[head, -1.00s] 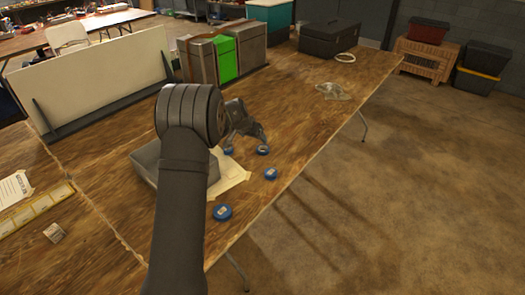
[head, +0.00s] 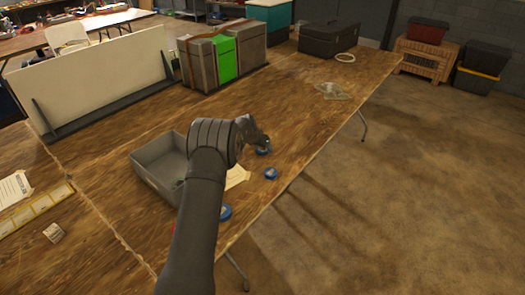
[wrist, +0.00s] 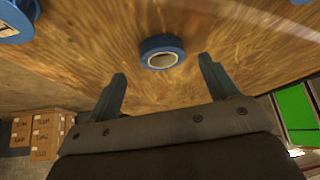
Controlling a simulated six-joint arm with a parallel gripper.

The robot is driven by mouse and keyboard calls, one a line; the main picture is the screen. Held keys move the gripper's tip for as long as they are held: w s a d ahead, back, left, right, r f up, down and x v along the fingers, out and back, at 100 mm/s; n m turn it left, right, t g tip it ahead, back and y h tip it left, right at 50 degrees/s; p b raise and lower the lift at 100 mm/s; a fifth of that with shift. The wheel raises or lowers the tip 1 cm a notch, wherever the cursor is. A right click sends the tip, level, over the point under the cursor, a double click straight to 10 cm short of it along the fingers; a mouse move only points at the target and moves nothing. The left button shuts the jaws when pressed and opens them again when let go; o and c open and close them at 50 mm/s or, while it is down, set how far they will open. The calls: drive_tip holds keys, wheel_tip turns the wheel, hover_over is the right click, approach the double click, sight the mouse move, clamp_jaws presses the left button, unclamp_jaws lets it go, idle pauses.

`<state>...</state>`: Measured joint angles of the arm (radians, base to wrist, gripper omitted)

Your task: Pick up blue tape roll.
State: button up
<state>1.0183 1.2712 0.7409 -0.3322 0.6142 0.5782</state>
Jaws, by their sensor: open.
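Blue tape rolls lie on the wooden table. One (head: 263,151) is just below my gripper (head: 261,138) in the head view. Another (head: 271,173) lies nearer the table's right edge, and a third (head: 226,212) is partly behind my arm. In the wrist view, a blue tape roll (wrist: 162,52) lies flat, centred ahead of the gap between my open fingers (wrist: 163,72). The fingers are empty and apart from the roll. Part of another blue roll (wrist: 14,22) shows at the top left corner.
A grey bin (head: 150,178) stands left of my arm, with something dark green inside. A pale sheet (head: 236,177) lies beside my arm. The table's right edge is close to the rolls.

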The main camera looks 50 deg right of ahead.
drive_tip(key=shift+x, duration=1.85)
drive_tip(key=shift+w+d+r, duration=0.1)
drive_tip(key=shift+w, duration=0.05)
drive_tip(key=c, duration=1.1)
